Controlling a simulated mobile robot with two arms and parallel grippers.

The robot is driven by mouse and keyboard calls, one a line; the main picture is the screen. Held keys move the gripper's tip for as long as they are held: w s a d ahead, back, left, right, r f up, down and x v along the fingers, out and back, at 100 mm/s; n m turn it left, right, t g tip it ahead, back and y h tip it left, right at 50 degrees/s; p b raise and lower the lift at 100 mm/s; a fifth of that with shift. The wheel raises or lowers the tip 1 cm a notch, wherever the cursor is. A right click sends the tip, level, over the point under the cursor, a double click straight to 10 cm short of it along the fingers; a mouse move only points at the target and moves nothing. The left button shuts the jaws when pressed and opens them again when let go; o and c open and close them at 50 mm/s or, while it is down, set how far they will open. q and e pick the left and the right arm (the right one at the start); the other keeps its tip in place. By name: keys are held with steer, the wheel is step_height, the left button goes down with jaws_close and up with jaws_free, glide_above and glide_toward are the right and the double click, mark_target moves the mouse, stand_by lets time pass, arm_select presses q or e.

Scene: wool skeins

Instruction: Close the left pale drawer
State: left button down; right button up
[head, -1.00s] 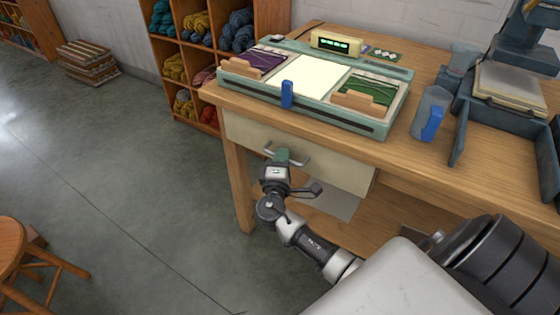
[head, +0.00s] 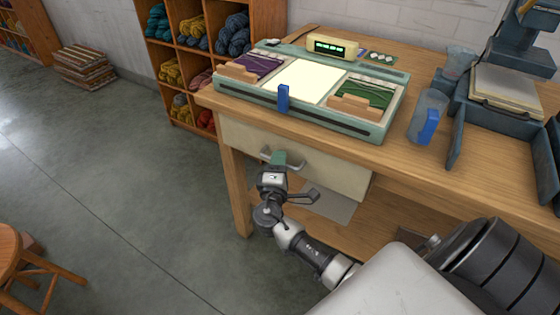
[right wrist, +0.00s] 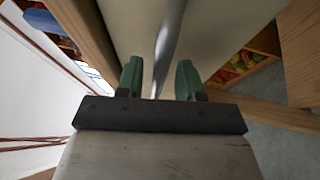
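The pale drawer (head: 335,174) sits under the left part of the wooden table's front edge. Its front looks close to the table frame; I cannot tell whether a small gap is left. A metal bar handle (head: 297,163) is on its front. My right gripper (head: 279,158) is at this handle, its green fingers hiding part of it. In the right wrist view, the handle bar (right wrist: 168,45) runs between the two green fingers of my right gripper (right wrist: 160,78), which stand apart with room beside the bar. My left gripper is not in view.
On the wooden table (head: 405,165) stand a pale green tray (head: 345,122) with yarn cards, a clear jug (head: 420,128) and a dark machine (head: 520,60). Wool shelves (head: 180,45) stand behind. A wooden stool (head: 30,262) is at lower left.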

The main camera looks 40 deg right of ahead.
steer(key=v, duration=1)
steer(key=shift+s, duration=0.1)
